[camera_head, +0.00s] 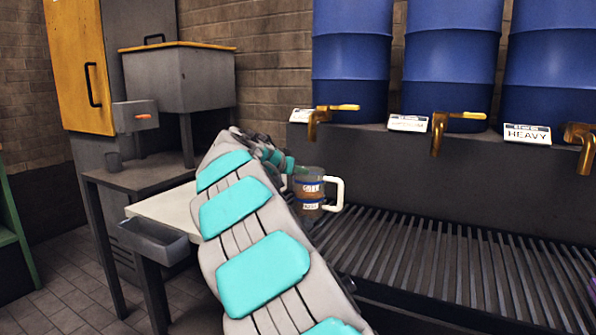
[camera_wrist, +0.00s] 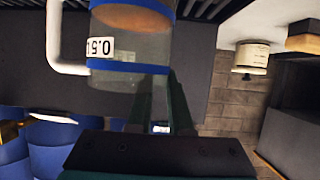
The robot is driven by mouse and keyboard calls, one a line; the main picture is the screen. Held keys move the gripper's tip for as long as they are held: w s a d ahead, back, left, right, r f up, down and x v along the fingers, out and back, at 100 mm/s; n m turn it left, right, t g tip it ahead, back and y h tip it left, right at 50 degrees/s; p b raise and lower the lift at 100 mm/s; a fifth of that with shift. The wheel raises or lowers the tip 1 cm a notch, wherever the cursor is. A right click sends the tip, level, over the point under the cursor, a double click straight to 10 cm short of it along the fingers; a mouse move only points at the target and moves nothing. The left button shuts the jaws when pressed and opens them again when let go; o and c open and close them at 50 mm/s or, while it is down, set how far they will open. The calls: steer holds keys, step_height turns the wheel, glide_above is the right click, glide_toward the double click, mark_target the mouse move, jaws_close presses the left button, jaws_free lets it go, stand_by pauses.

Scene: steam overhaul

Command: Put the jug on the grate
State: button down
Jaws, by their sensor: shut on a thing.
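The jug (camera_head: 311,190) is clear with blue bands, a white handle and some amber-brown liquid inside. My gripper (camera_head: 287,177) is shut on it, on its left side in the head view, and holds it upright near the left end of the grate. In the wrist view the jug (camera_wrist: 130,50) is between my gripper's fingers (camera_wrist: 160,100), with a "0.5L" label showing. The grate (camera_head: 440,255) is a run of dark slats below the barrels. Whether the jug's base touches the slats cannot be told. My arm hides part of the grate's left end.
Three blue barrels (camera_head: 352,60) stand behind the grate, with brass taps (camera_head: 438,130) overhanging it and label cards beside them. A grey table (camera_head: 140,178) with a grey box stands at left. The grate's middle and right are clear.

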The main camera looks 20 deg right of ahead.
steer(key=c, duration=1.3)
jaws_free()
steer(key=shift+f, duration=0.1)
steer(key=o, duration=0.5)
steer(key=b+v, duration=0.1)
steer(key=v, duration=1.1)
steer(key=shift+s+b, duration=0.1)
steer(key=shift+b, duration=0.2)
